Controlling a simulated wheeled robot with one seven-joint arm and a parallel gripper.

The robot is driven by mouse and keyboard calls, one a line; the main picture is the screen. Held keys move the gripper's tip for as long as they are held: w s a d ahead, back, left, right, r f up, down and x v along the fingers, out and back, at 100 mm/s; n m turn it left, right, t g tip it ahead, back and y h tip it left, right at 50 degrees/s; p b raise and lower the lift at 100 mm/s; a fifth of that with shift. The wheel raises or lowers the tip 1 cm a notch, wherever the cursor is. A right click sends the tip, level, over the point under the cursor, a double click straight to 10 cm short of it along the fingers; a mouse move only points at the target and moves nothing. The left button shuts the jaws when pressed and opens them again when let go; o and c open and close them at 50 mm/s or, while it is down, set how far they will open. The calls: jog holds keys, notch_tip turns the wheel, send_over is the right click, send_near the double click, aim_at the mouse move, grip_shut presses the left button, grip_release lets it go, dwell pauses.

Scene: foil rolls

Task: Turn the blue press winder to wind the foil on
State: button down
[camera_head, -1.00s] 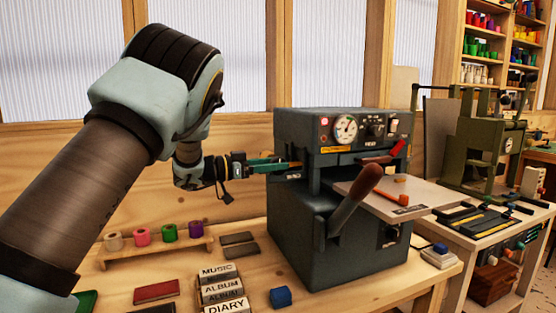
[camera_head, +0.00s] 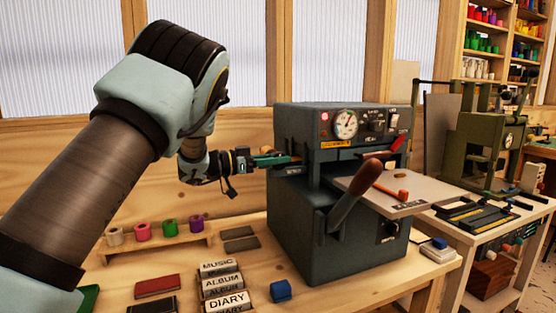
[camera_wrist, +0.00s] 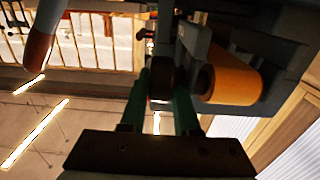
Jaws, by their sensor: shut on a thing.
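The blue-grey press (camera_head: 330,235) stands on the bench with a dial, a long brown-handled lever (camera_head: 352,195) and a flat plate at its front. My gripper (camera_head: 290,160) reaches its upper left side from the left. In the wrist view, my gripper's green fingers (camera_wrist: 163,90) are closed around a dark round winder knob (camera_wrist: 161,72). An orange-gold foil roll (camera_wrist: 233,78) sits beside the knob, on the press. In the head view the knob is hidden by the fingers and the press side.
Small foil rolls (camera_head: 142,233) stand on a wooden rack at the left. Title blocks (camera_head: 222,285), a blue block (camera_head: 281,291) and a red block (camera_head: 157,286) lie in front. An olive-green press (camera_head: 480,150) stands on the right-hand table.

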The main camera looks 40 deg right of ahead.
jog(key=shift+r, duration=0.15)
jog(key=y+p, duration=0.2)
jog(key=p, duration=0.3)
jog(key=shift+r+t, duration=0.4)
jog(key=y+p, duration=0.2)
jog(key=p, duration=0.3)
jog(key=shift+d+t+p, duration=0.15)
jog(key=shift+t+p, duration=0.2)
jog(key=shift+t, duration=0.05)
jog(key=shift+s+f+t+y+p, duration=0.15)
jog(key=shift+t+y+p, duration=0.15)
jog(key=shift+y+p, duration=0.75)
jog(key=shift+d+f+t+y, duration=0.15)
jog(key=shift+f+t+y, duration=0.15)
jog(key=shift+y, duration=0.45)
jog(key=shift+f+t+y, duration=0.25)
jog(key=shift+t+y, duration=0.45)
jog(key=shift+y, duration=1.1)
